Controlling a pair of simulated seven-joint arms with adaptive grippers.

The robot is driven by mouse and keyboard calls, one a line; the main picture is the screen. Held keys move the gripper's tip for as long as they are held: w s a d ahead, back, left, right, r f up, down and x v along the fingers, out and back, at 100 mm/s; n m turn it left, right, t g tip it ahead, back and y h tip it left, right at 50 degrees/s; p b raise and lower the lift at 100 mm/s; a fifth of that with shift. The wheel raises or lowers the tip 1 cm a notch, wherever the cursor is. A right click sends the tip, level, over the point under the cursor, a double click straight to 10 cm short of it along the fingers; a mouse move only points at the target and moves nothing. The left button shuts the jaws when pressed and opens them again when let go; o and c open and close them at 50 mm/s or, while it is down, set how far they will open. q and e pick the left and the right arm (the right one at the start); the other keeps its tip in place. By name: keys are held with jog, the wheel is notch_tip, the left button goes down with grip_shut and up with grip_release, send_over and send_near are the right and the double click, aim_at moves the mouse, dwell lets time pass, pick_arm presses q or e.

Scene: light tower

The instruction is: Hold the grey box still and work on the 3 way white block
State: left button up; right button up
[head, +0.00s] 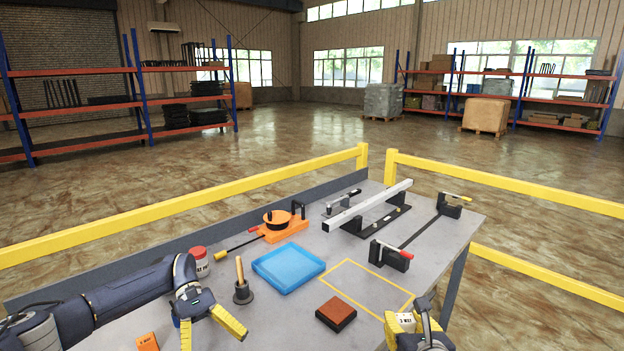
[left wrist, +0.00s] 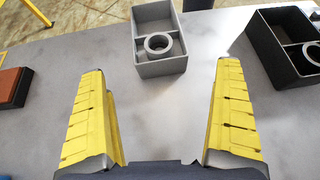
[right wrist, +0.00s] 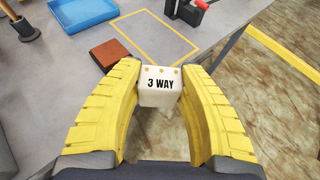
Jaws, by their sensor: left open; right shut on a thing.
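The white block (right wrist: 160,92) is marked "3 WAY" and is gripped between the fingertips of my right gripper (right wrist: 161,84). In the head view, the white block (head: 404,322) and right gripper (head: 420,322) are at the lower right. The grey box (left wrist: 160,42) lies on the table at the top middle of the left wrist view, with a wall across it and a round ring inside. My left gripper (left wrist: 160,125) is open and empty, with the grey box beyond its fingertips and apart from them. The left gripper (head: 212,322) shows at lower left in the head view; the grey box does not.
A black box (left wrist: 283,46) with a ring stands right of the grey box. A brown-topped block (head: 336,313), blue tray (head: 288,267), wooden-handled tool (head: 243,285) and red-lidded jar (head: 199,261) stand on the table. A yellow outlined area (head: 385,278) is largely clear. Yellow rails border the table.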

pick_arm(q)
jog(key=shift+w+a+r, duration=0.3)
jog(key=shift+w+a, duration=0.05)
jog(key=shift+w, duration=0.1)
jog(key=shift+s+d+f+n+h, duration=0.2)
jog(key=shift+s+f+n+h, duration=0.15)
jog(key=shift+s+f+h, duration=0.3)
jog(key=shift+s+d+f+n+h, duration=0.2)
jog(key=shift+s+f+n+h, duration=0.2)
jog(key=shift+s+f, duration=0.3)
jog(key=shift+s+d+f+n+t+h, duration=0.1)
jog(key=shift+s+f+n+t+h, duration=0.1)
jog(key=shift+s+n+h, duration=0.25)
jog(key=shift+s+f+n+t+h, duration=0.2)
jog(key=shift+s+h, duration=0.2)
jog(key=shift+h, duration=0.1)
jog(key=shift+x, duration=4.95)
jog(key=c, duration=0.7)
